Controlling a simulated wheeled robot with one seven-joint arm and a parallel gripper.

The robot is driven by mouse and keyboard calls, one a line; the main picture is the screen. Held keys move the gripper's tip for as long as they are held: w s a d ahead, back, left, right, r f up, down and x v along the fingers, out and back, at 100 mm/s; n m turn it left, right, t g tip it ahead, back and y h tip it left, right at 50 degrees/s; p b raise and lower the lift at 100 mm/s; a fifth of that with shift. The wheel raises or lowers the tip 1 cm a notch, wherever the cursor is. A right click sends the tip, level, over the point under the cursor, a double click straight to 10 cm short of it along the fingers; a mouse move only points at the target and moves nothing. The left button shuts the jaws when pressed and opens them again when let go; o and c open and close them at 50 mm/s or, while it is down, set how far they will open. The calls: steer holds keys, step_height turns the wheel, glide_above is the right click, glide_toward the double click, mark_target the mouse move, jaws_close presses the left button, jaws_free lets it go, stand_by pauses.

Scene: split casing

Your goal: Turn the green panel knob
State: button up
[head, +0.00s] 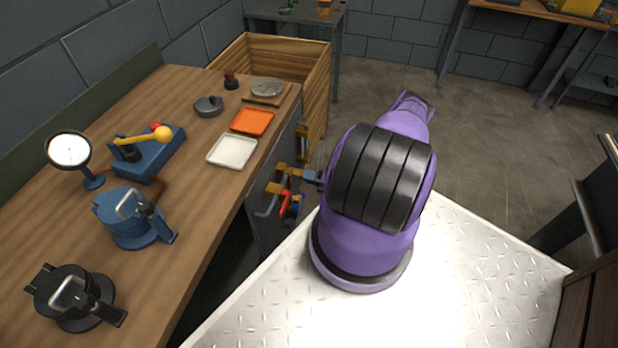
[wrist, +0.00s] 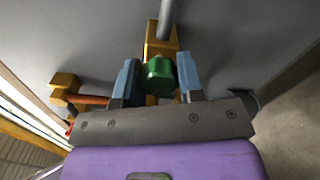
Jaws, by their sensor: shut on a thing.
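The green panel knob (wrist: 159,76) shows in the wrist view, on a yellow mount (wrist: 160,38) against the grey panel (wrist: 225,35). My gripper (wrist: 159,80) has its two blue-grey fingers on either side of the knob and is shut on it. In the head view my gripper (head: 312,177) reaches the panel at the side of the workbench. My purple and black arm is in front of part of that area, and the green knob is hard to make out there.
A yellow fitting with a red-brown bar (wrist: 85,99) lies left of the gripper. In the head view, a red handle (head: 285,203) and blue part sit just below it.

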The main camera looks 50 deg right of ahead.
steer(key=n, duration=0.4)
steer(key=shift+s+f+n, duration=0.1)
steer(key=shift+n, duration=0.2)
steer(key=n, duration=0.3)
steer(key=shift+n, duration=0.3)
steer(key=n, duration=0.3)
steer(key=shift+n, duration=2.2)
steer(key=o, duration=0.9)
steer(key=shift+d, duration=0.1)
steer(key=v, duration=1)
steer(key=shift+s+d, duration=0.15)
steer(key=shift+s, duration=0.15)
